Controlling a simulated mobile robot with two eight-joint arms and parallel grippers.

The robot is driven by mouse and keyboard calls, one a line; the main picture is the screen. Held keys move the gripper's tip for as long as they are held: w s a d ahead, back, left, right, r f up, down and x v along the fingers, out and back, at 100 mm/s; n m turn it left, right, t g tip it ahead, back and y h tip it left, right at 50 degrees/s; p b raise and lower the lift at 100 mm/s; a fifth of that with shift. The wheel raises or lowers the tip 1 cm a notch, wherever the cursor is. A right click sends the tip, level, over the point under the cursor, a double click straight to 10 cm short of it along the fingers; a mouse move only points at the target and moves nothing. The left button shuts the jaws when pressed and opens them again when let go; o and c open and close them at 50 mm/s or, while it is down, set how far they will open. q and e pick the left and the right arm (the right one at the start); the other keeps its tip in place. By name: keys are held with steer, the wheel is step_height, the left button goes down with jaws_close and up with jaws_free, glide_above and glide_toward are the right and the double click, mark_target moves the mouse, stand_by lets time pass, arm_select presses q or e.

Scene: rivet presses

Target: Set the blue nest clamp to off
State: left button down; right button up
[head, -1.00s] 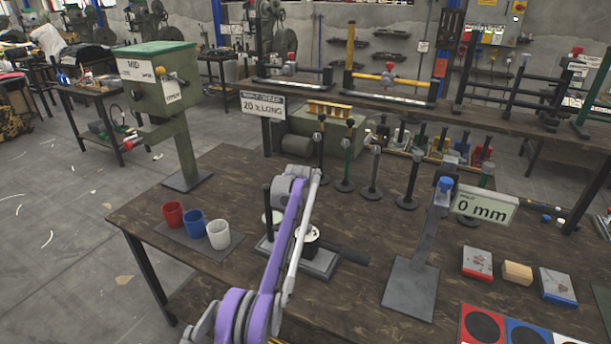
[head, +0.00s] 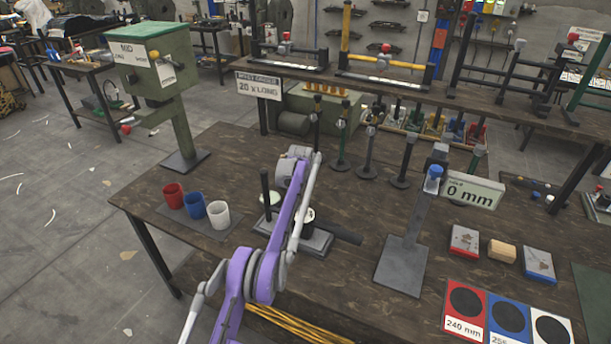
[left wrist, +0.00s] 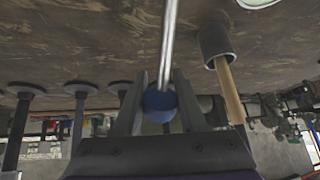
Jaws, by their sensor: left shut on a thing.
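In the left wrist view a blue ball knob (left wrist: 159,104) sits at the end of a thin bright metal rod (left wrist: 169,45). My left gripper (left wrist: 160,98) is shut on this blue knob, with one dark finger on each side of it. In the head view my left arm reaches over a dark fixture base (head: 313,241) on the bench. My left fingers and the knob are hidden there behind my own arm. Which way the clamp lever is set cannot be told. My right gripper is in neither view.
Red (head: 173,195), blue (head: 195,205) and white (head: 218,214) cups stand left of the fixture. A black post (head: 265,187) rises close to my arm. Several dark posts stand behind.

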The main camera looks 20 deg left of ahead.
arm_select(q)
steer(key=shift+s+f, duration=0.1)
steer(key=shift+f, duration=0.2)
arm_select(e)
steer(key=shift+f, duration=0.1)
arm_select(q)
steer(key=shift+c, duration=2.4)
jaws_free()
steer(key=shift+r, duration=0.2)
steer(key=shift+s+r, duration=0.2)
steer(key=shift+r, duration=0.05)
steer(key=b+v, duration=0.2)
steer(key=v, duration=0.8)
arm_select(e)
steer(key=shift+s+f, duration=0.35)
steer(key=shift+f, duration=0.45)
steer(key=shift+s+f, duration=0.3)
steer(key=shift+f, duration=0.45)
